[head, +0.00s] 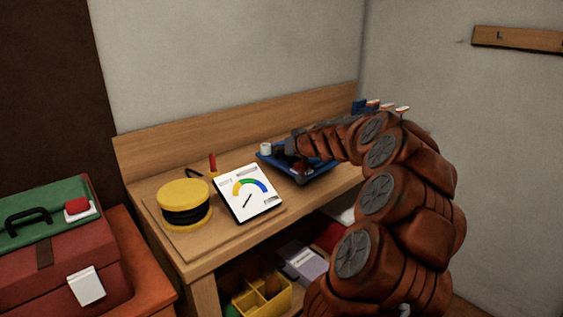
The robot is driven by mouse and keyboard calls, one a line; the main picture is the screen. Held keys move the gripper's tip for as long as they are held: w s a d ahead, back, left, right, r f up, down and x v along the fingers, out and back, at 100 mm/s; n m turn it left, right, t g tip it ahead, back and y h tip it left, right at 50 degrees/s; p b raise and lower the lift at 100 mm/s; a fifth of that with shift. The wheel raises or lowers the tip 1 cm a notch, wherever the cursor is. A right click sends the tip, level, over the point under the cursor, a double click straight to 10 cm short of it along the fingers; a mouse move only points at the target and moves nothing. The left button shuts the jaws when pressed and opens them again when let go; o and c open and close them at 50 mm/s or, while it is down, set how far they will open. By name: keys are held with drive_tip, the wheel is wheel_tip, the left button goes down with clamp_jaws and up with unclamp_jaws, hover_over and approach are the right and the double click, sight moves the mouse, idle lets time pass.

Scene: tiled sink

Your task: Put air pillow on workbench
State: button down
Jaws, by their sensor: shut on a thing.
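The workbench (222,254) is a wooden bench with a low back board, standing against the wall. My arm reaches in from the right, and my gripper (299,168) is low over a blue tray (322,176) on the bench. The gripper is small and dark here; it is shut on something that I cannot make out. I cannot pick out an air pillow in this view; my gripper and arm hide part of the tray and the bench behind it.
A yellow-and-black round object (184,194) and a white gauge panel (247,192) stand on the bench's left part. A white cylinder (265,149) is beside the tray. A yellow bin (262,297) sits below. A red toolbox (65,262) stands at left.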

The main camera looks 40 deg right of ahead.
sight(281, 161)
drive_tip(key=shift+f, duration=1.9)
drive_tip(key=c, duration=1.1)
unclamp_jaws()
drive_tip(key=v, duration=1.1)
drive_tip(key=shift+s+r+b, duration=0.2)
drive_tip(key=shift+s+b, duration=0.1)
drive_tip(key=shift+s+a, duration=0.1)
drive_tip(key=shift+s, duration=0.05)
